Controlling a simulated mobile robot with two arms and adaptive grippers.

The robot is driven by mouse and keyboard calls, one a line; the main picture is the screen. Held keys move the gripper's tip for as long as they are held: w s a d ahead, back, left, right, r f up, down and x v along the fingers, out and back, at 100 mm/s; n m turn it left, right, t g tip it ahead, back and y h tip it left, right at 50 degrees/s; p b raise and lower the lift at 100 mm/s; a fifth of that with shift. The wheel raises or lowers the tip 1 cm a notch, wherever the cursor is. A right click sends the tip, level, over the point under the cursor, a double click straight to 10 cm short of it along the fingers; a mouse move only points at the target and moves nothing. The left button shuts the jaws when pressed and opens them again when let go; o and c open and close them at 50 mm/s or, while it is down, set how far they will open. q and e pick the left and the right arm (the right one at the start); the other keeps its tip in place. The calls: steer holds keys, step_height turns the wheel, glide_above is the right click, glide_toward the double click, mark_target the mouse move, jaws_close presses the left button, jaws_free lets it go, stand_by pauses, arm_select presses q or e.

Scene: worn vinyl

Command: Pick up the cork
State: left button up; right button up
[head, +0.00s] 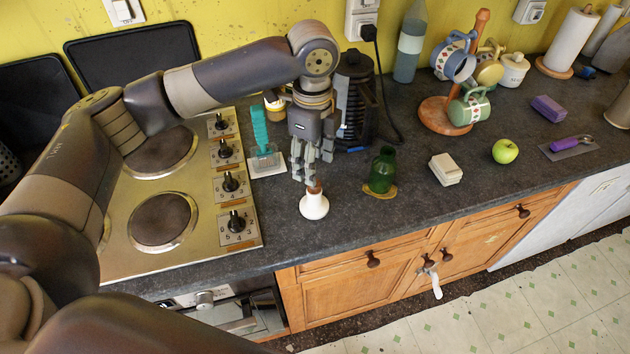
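My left gripper (311,178) points down over the counter, its fingertips around or just above a small brown stub (315,187). The stub looks like the cork and sits upright on a rounded white object (314,206). The fingers partly hide it, and I cannot tell whether they touch it. The white object stands on the dark counter near its front edge. My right gripper is not in view.
A green bottle (382,172) on a round mat and a white block (446,169) stand to the right. A turquoise-handled brush (261,132) is left of the gripper, beside the hob (205,204). A black appliance (354,92) stands close behind.

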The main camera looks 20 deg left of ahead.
mark_target(314, 189)
arm_select(q)
steer(key=shift+f, duration=0.7)
steer(key=shift+w+f+p, duration=0.2)
steer(key=shift+f+p, duration=0.25)
steer(key=shift+f, duration=0.05)
step_height(314, 189, down, 4)
steer(key=shift+w+f+p, duration=0.1)
steer(key=shift+w+p, duration=0.05)
steer(key=shift+p, duration=0.55)
steer(key=shift+c, duration=0.5)
steer(key=c, duration=0.8)
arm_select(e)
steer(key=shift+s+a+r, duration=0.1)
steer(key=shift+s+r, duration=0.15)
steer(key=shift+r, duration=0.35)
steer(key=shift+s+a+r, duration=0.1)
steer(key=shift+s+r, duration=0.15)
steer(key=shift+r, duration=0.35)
